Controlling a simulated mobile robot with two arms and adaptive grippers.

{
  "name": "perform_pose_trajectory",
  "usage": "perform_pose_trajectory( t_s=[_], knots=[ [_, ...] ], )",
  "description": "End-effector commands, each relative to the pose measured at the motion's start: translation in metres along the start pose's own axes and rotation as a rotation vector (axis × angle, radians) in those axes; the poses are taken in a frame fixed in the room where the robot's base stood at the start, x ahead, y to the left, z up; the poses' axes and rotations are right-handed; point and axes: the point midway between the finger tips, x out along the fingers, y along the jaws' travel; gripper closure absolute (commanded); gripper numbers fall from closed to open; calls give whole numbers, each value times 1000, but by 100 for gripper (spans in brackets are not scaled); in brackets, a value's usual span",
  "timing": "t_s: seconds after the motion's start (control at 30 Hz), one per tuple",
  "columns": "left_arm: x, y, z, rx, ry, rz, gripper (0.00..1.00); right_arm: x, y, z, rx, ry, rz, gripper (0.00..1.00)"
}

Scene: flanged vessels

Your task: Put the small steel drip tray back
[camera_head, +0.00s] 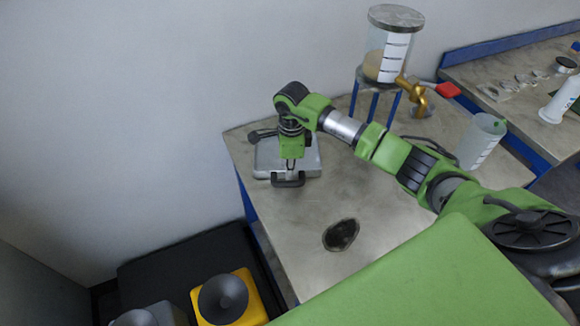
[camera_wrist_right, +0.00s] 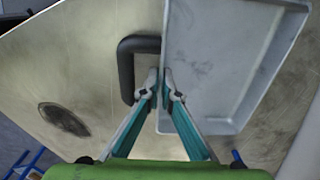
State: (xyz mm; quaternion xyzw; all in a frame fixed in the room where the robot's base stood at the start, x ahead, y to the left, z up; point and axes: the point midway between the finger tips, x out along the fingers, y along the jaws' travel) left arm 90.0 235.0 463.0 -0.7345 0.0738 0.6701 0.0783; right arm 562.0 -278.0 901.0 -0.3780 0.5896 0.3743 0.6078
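The small steel drip tray (camera_head: 268,160) is a shallow grey rectangular tray with dark handles, at the back left of the bench in the head view. In the right wrist view the tray (camera_wrist_right: 215,62) fills the upper right, with one black handle (camera_wrist_right: 126,70) left of its wall. My right gripper (camera_head: 290,163) is above the tray's near side. In the wrist view its fingertips (camera_wrist_right: 160,80) are close together on either side of the tray's wall, beside the handle. I cannot tell whether the tray touches the bench. My left gripper is not in view.
The bench (camera_head: 300,245) has a dark patch (camera_head: 341,234) in its open front part. A glass vessel (camera_head: 388,52) on blue legs with a brass valve (camera_head: 412,88) stands behind my arm. A clear beaker (camera_head: 481,140) stands at right. A yellow box (camera_head: 230,300) is below left.

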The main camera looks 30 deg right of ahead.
Motion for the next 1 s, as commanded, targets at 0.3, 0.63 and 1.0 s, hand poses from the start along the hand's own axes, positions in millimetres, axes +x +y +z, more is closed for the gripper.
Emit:
perform_pose_trajectory(
  t_s=[0.3, 0.63, 1.0],
  knots=[
    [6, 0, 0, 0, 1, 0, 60, 5, -1, 0, 1, 0, -2, 100],
    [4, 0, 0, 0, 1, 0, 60, 3, 0, 0, 1, 1, 0, 79],
    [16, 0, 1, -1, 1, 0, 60, -31, -2, 0, 0, -1, -7, 79]
  ],
)
